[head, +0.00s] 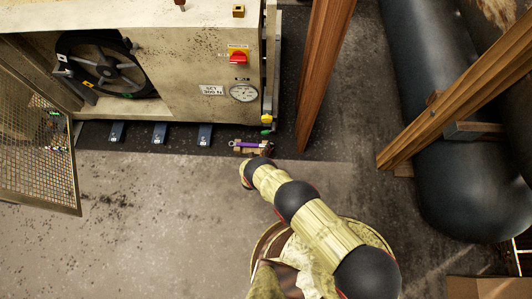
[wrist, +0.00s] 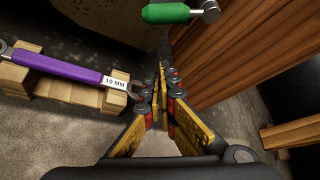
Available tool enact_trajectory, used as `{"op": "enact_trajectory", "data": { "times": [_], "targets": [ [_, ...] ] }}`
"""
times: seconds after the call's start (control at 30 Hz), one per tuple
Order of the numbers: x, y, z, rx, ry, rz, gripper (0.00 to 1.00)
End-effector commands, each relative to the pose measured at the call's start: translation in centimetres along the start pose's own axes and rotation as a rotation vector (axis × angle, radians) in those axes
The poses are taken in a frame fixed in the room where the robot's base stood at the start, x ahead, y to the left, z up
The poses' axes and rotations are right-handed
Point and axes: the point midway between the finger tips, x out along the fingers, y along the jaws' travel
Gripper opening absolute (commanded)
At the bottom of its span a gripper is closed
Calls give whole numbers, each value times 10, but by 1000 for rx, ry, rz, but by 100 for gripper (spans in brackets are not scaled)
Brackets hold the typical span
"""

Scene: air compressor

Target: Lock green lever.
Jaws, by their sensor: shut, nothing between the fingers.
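The green lever (wrist: 168,13) shows at the top of the wrist view, with a grey metal joint at its right end. In the head view the lever (head: 266,131) is a small green spot below a yellow fitting, at the compressor's lower right corner. My gripper (wrist: 162,72) is shut and empty. Its fingertips point toward the lever from below in the wrist view, with a visible gap, and do not touch it. In the head view my arm hides most of the gripper.
A purple wrench (wrist: 60,66) marked 19 MM rests on wooden blocks (wrist: 82,92), left of my gripper. A wooden post (wrist: 235,50) stands close on the right. The compressor housing (head: 190,55) is behind. A black tank (head: 440,130) lies at right. Open floor (head: 150,230) is at left.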

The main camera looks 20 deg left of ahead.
Motion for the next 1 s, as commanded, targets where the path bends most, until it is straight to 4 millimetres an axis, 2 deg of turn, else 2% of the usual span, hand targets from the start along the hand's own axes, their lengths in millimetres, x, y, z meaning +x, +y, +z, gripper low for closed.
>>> {"op": "enact_trajectory", "data": {
  "times": [0.03, 0.2, 0.3, 0.5, 1.0],
  "targets": [
    [13, 1, -5, 2, 2, -3, 0],
    [44, 1, -3, 2, 1, -2, 0],
    [33, 1, 18, -1, -2, 1, 0],
    [27, 0, 34, -1, 0, 0, 0],
    [25, -4, 37, 3, 0, 2, 0]
  ]
}}
